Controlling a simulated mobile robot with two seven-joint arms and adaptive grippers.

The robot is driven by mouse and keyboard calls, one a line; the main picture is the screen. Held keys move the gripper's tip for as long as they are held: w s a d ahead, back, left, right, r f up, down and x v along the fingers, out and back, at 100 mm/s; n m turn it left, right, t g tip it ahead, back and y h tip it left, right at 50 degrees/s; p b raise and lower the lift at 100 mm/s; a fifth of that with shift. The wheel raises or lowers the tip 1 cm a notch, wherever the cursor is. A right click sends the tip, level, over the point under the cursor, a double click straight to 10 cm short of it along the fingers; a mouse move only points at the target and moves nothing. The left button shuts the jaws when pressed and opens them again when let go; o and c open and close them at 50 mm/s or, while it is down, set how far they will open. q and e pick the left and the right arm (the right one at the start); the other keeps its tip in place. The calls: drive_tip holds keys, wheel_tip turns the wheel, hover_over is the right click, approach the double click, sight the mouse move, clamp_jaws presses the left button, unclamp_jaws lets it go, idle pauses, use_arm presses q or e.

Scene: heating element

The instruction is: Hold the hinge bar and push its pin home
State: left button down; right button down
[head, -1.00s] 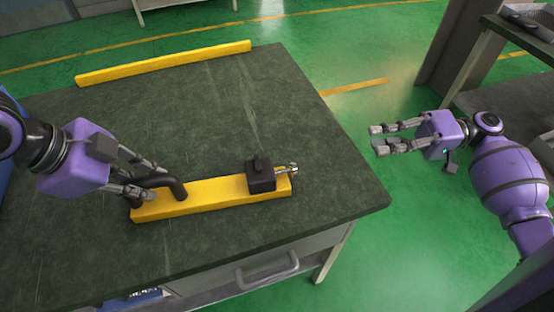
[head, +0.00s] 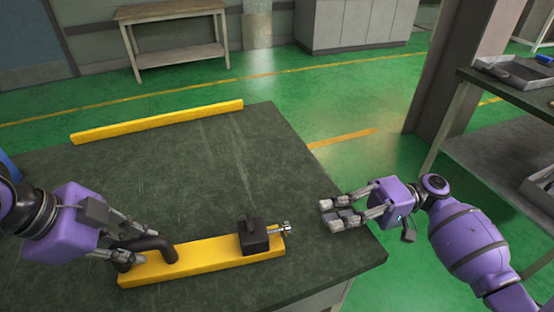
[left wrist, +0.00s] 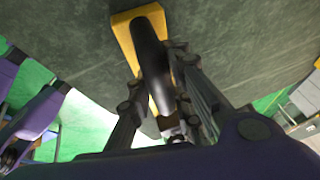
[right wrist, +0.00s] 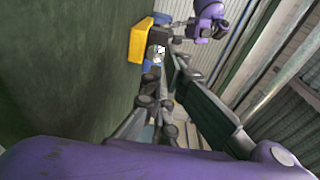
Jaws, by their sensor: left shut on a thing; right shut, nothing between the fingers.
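The yellow hinge bar (head: 205,258) lies on the dark table top, with a black curved handle (head: 165,246) at its left end and a black block (head: 252,237) near its right end. A silver pin (head: 283,229) sticks out of the block to the right. My left gripper (head: 138,246) is shut on the handle; the left wrist view shows the handle (left wrist: 150,55) between its fingers. My right gripper (head: 334,215) is shut and empty, to the right of the pin and apart from it. The right wrist view shows the pin (right wrist: 157,52) beyond the fingers. How deep the pin sits is hidden.
A second yellow bar (head: 160,121) lies along the table's far edge. The dark table top (head: 215,185) is clear between the bars. A shelf with trays (head: 515,72) and a pillar stand at the right. A wooden bench (head: 175,30) stands far back.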

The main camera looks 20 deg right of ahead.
sight(289, 224)
drive_tip(key=a, duration=0.6)
drive_tip(key=shift+w+a, duration=0.25)
drive_tip(key=shift+w, duration=0.15)
drive_tip(key=shift+w+a, duration=0.2)
drive_tip(key=shift+a, duration=1.65)
drive_tip(key=shift+d, duration=0.1)
drive_tip(key=d, duration=0.4)
drive_tip(key=s+d, duration=0.1)
drive_tip(key=d, duration=0.8)
drive_tip(key=shift+s+d, duration=0.3)
drive_tip(key=shift+d, duration=0.1)
use_arm(q)
drive_tip(key=c, duration=1.5)
unclamp_jaws()
